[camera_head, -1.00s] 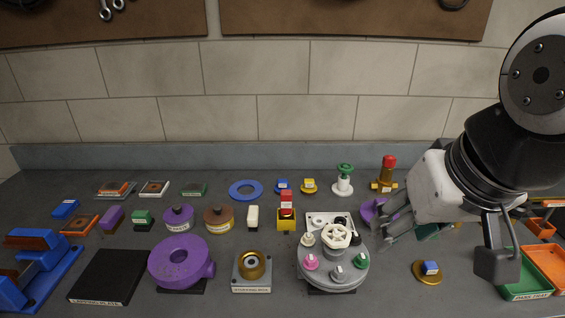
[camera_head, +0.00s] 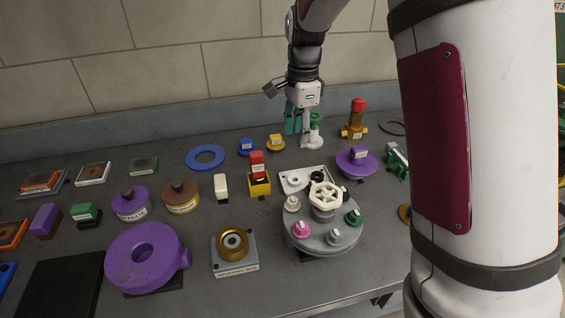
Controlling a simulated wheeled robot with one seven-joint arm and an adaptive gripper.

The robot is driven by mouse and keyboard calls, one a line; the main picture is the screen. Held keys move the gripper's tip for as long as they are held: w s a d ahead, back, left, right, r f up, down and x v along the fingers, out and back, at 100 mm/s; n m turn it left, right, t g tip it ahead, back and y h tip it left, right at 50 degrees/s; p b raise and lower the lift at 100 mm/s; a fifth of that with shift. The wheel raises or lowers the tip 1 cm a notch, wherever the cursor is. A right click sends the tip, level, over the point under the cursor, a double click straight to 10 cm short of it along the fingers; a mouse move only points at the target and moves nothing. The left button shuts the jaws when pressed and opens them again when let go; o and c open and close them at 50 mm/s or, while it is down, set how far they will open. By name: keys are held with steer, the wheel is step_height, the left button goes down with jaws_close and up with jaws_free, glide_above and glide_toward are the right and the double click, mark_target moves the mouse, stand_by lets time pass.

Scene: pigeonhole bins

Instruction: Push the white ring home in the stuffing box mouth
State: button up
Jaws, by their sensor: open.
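The stuffing box is a grey block with a brass collar (camera_head: 233,245) around its mouth, at the front middle of the bench. A pale ring (camera_head: 231,240) with a dark centre shows inside the collar, seemingly the white ring; how deep it sits I cannot tell. My gripper (camera_head: 297,130) hangs at the back of the bench with its teal fingers pointing down, open and empty, well behind and to the right of the stuffing box. It is close beside a white stand with a green top (camera_head: 314,132), partly overlapping it in view.
A purple housing (camera_head: 140,256) stands left of the box, and a grey round flange with coloured knobs (camera_head: 322,232) to its right. A yellow holder with a red block (camera_head: 259,182) and a white plate (camera_head: 303,179) stand behind. My arm covers the right side.

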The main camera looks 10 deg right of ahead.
step_height(320, 180, down, 2)
steer(key=w+f+m, duration=0.1)
steer(key=w, duration=0.1)
glide_above(295, 179)
step_height(295, 179, down, 8)
steer(key=shift+w+a+f, duration=0.15)
steer(key=shift+f+p, duration=0.7)
steer(key=shift+f, duration=1.9)
steer(key=c, duration=0.7)
